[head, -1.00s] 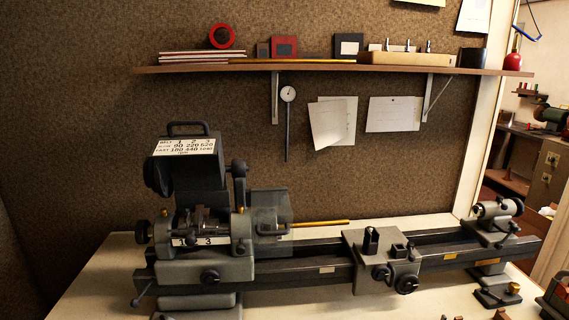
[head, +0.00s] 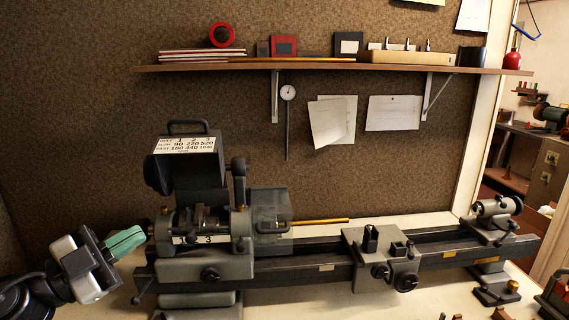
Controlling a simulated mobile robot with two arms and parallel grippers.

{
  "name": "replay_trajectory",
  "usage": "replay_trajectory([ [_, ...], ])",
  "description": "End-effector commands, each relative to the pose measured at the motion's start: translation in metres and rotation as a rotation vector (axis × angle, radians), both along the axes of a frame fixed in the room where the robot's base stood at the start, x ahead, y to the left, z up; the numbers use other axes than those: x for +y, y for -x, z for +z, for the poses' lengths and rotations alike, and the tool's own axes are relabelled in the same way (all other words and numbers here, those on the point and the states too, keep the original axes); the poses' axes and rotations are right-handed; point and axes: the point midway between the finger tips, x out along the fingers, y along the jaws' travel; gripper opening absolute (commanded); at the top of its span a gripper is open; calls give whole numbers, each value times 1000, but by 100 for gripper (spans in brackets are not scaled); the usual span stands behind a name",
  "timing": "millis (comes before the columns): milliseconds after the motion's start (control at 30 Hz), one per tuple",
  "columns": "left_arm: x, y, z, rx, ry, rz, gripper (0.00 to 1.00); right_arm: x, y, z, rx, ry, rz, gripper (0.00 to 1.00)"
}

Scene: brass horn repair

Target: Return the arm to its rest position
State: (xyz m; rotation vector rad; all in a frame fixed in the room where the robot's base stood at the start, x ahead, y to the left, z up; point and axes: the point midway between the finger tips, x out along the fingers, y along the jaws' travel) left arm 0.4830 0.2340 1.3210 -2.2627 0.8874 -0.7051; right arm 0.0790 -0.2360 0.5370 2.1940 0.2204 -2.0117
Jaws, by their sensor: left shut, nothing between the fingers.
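My left gripper (head: 138,236) is in the head view at the lower left, with green fingers that are shut and empty. Its fingertips point right, close to the left end of the lathe headstock (head: 205,230). I cannot tell whether they touch it. The grey wrist and arm come in from the lower left corner. My right gripper is not in view.
The lathe bed (head: 330,270) runs across the bench (head: 90,285), with a carriage (head: 380,258) and a tailstock (head: 496,215). A brass rod (head: 320,221) sticks out of the headstock. A loaded shelf (head: 330,68) hangs above. The wall at the left is bare.

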Motion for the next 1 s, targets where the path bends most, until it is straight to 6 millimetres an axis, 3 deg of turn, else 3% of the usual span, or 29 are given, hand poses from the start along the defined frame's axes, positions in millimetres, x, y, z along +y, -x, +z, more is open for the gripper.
replay_trajectory([
  [100,4,-8,-45,79,246,233,0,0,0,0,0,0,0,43],
  [167,12,-9,-74,159,324,377,0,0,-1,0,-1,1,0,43],
  [267,23,2,-136,360,389,622,0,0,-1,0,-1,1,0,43],
  [400,27,45,-230,731,349,895,0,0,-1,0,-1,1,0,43],
  [500,21,84,-279,971,271,991,0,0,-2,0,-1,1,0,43],
  [700,0,154,-333,1330,120,1037,0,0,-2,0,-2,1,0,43],
  [900,-23,216,-358,1613,-15,991,0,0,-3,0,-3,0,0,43],
  [967,-30,234,-363,1691,-54,965,0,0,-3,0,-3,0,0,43],
  [1000,-29,228,-382,1688,-63,967,0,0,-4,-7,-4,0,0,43],
])
